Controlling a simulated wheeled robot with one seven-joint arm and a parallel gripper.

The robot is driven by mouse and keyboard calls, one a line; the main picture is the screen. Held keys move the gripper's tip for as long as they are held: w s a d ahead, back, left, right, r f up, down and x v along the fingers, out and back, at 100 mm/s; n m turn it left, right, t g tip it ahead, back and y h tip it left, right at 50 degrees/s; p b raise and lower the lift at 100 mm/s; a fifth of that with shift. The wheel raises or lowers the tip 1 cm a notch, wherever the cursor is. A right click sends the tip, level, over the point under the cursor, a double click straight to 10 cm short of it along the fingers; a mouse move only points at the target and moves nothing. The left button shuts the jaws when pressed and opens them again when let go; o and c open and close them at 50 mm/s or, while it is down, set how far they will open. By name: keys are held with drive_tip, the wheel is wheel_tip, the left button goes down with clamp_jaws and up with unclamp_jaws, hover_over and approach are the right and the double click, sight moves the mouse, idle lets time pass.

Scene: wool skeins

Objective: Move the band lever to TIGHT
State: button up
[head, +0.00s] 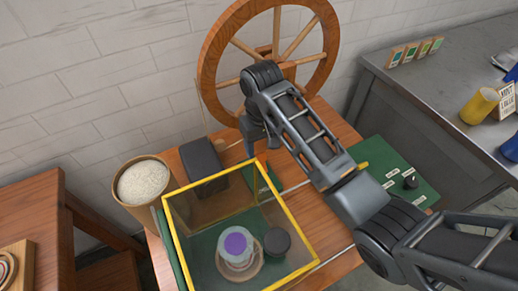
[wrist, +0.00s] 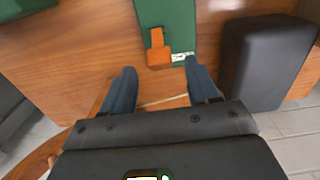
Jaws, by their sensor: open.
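In the wrist view an orange lever (wrist: 157,48) stands on a narrow green plate (wrist: 165,12). I take it to be the band lever. A small white label (wrist: 183,57) lies beside its lower right end; its lettering is too small to read. My gripper (wrist: 161,82) is open and empty, its two blue-grey fingers apart with the lever just beyond the gap between them. In the head view my gripper (head: 249,146) points down behind the yellow-edged box, near the green plate (head: 264,178). I cannot make out the lever there.
A dark block (head: 203,164) stands left of my gripper; in the wrist view it is on the right (wrist: 266,62). A clear yellow-edged box (head: 182,253) is in front. A large wooden wheel (head: 212,62) rises behind. A green panel (head: 400,165) lies right, partly behind my arm.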

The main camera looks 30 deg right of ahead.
sight(263, 163)
drive_tip(key=shift+f, duration=1.3)
drive_tip(key=shift+c, duration=0.3)
drive_tip(key=c, duration=1)
